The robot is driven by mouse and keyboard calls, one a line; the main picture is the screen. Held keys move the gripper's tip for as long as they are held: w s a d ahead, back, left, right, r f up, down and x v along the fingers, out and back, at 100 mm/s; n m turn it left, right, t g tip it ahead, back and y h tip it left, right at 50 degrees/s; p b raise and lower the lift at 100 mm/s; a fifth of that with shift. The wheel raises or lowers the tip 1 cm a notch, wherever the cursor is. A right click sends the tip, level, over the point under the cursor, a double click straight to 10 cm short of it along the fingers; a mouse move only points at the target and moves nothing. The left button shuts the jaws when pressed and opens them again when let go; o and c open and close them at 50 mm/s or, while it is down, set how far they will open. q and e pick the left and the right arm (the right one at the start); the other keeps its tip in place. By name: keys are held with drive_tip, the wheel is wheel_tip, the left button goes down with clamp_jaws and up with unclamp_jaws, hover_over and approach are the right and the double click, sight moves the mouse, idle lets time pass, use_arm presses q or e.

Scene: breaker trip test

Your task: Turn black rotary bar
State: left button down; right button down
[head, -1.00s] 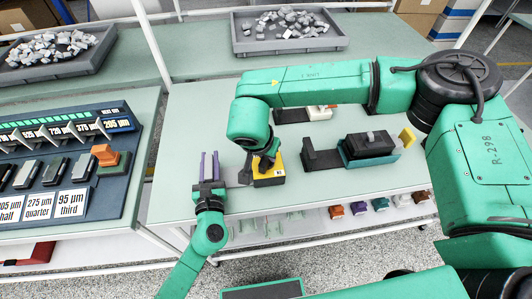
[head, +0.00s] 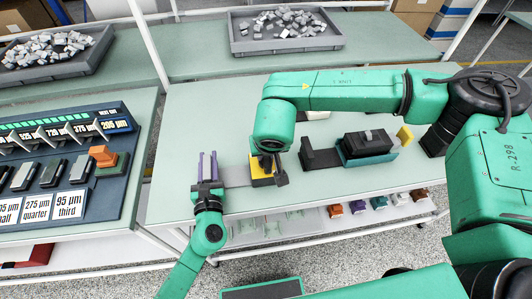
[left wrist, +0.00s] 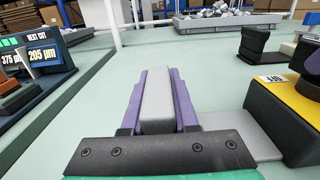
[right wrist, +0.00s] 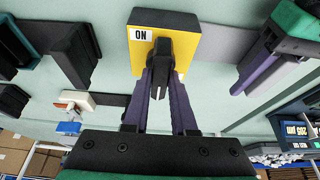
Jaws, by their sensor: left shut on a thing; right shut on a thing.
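The black rotary bar (right wrist: 160,60) sits on the yellow face of a box (right wrist: 185,40) with a white ON label (right wrist: 141,33). My right gripper (right wrist: 160,78) is shut on the bar, one purple finger on each side. In the head view the yellow box (head: 258,181) shows under my right wrist, its label hidden. My left gripper (head: 207,168) stands left of the box with its fingers upright. In the left wrist view it is shut on a pale grey block (left wrist: 156,100), beside a grey plate (left wrist: 243,128) that reaches to the box.
A teal-based black device (head: 368,147) stands to the right, with a black bracket (head: 318,155) beside it. A sloped panel (head: 70,165) with labelled blocks is at the left. Grey trays (head: 285,34) of metal pieces stand at the back. The table front is clear.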

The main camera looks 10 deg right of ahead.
drive_tip(key=c, duration=0.7)
unclamp_jaws()
drive_tip(key=v, duration=1.2)
drive_tip(key=shift+s+d, duration=0.1)
use_arm(q)
drive_tip(key=c, duration=0.6)
unclamp_jaws()
